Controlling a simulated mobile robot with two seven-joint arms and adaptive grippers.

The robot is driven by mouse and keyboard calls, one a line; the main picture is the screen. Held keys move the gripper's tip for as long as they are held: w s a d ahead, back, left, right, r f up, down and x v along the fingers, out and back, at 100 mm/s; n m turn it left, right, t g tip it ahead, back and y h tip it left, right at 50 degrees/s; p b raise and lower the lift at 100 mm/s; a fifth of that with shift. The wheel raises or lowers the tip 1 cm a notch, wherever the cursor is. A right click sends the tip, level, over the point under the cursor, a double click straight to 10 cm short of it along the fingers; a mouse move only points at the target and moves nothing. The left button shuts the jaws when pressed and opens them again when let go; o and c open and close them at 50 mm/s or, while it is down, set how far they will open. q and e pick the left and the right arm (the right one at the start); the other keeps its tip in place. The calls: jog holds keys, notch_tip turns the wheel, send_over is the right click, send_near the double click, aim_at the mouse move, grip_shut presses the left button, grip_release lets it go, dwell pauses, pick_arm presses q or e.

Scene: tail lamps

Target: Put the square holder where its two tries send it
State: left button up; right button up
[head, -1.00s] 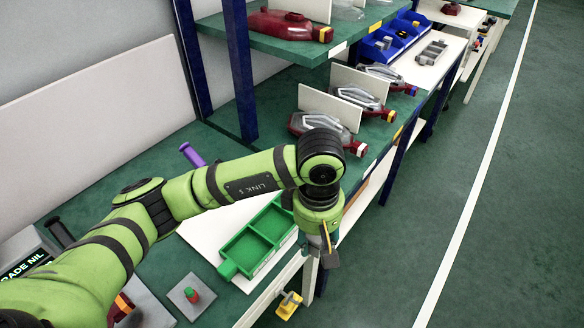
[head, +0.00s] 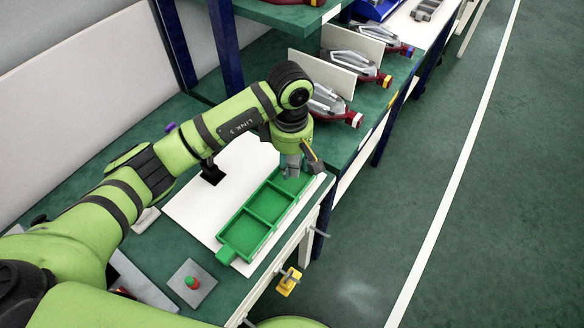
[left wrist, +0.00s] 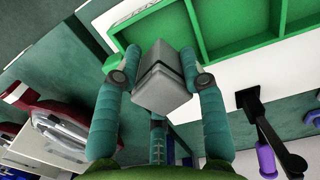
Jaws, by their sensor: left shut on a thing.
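My left gripper (head: 291,160) points down over the far end of the green tray (head: 228,256). It is shut on a grey square block, which I take for the square holder (left wrist: 165,88); in the left wrist view it sits between the two teal fingers and looks tilted. In the head view the block is partly hidden by the gripper. The tray has open compartments, and the two nearer ones look empty. The tray also shows in the left wrist view (left wrist: 194,28), beyond the block. I cannot tell whether the block touches the tray. My right gripper is not in view.
The tray lies on a white board (head: 190,205) on the green bench. A black stand (head: 211,172) is left of the tray. Tail lamps (head: 335,105) stand on the shelf beyond. A yellow thing (head: 288,281) hangs at the bench edge.

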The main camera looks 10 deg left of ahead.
aim_at(293, 180)
pick_arm(q)
jog(key=shift+f, duration=0.3)
notch_tip(293, 180, down, 2)
jog(key=shift+f+p, duration=0.25)
jog(key=shift+p, duration=0.3)
jog(key=shift+a+f, duration=0.1)
jog(key=shift+f, duration=0.5)
jog(key=o, duration=0.5)
jog(key=shift+o, duration=0.8)
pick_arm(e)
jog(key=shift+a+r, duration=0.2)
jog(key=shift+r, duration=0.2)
